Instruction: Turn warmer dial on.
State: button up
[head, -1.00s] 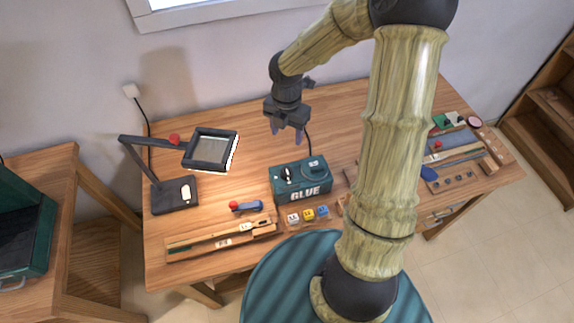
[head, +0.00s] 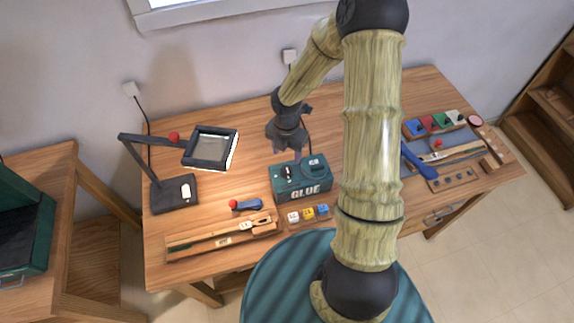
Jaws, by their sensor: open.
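The warmer is a dark green box (head: 300,180) marked "GLUE" on its front, standing on the wooden table near the middle. On its top are a small dial or switch with a white part (head: 287,172) at the left and a round dark part (head: 315,164) at the right. I cannot tell from here which is the dial or how it is set.
A lamp with a square magnifier head (head: 211,133) stands at the left. A red-tipped blue tool (head: 246,205), a wooden tray (head: 221,237) and small coloured blocks (head: 308,213) lie in front. Keys, tools and coloured pieces (head: 436,124) lie at the right.

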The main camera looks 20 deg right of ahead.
aim_at(287, 168)
notch_tip(287, 168, down, 8)
jog(key=shift+r, duration=0.15)
jog(key=c, duration=1)
